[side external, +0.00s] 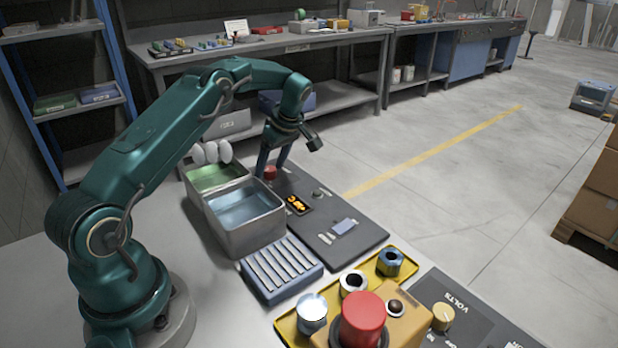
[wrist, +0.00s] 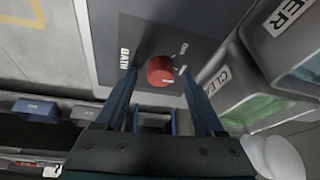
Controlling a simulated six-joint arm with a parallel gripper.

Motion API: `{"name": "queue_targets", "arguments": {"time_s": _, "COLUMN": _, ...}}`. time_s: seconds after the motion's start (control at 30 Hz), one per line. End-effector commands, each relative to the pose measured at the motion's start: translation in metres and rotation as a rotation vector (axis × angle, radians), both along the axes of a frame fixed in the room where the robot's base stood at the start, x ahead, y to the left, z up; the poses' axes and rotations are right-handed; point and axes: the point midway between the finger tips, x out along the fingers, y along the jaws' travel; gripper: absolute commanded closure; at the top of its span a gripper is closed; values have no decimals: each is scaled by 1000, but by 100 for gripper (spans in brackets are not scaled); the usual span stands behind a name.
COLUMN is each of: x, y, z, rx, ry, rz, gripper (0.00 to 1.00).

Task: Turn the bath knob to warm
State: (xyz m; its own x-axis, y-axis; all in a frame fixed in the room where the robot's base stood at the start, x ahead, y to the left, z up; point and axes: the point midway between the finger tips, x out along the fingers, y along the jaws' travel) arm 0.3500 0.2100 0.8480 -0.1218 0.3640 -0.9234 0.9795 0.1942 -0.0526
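The bath knob (wrist: 160,70) is a small red knob on a dark grey panel (wrist: 152,30), with the label BATH to its left in the wrist view. Two small white marks sit to its right, too small to read. It also shows as a red knob (side external: 270,173) at the far end of the panel in the side external view. My gripper (side external: 272,163) points down over the knob. In the wrist view my gripper (wrist: 160,80) is open, one finger on each side of the knob, with gaps visible. Fingertip height against the knob is hard to tell.
Two metal tanks, one with green liquid (side external: 212,176) and one with blue (side external: 243,205), stand close beside the panel. White rounded pieces (side external: 212,152) are above the green tank.

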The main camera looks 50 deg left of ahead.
Motion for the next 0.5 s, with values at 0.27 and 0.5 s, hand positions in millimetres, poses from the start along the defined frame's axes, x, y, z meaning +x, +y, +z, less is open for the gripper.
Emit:
{"name": "queue_targets", "arguments": {"time_s": 0.27, "x": 4, "y": -7, "z": 20, "rx": 3, "ry": -5, "rz": -1, "gripper": 29}}
{"name": "queue_targets", "arguments": {"time_s": 0.5, "x": 6, "y": -17, "z": 45, "rx": 1, "ry": -2, "rz": 0, "gripper": 29}}
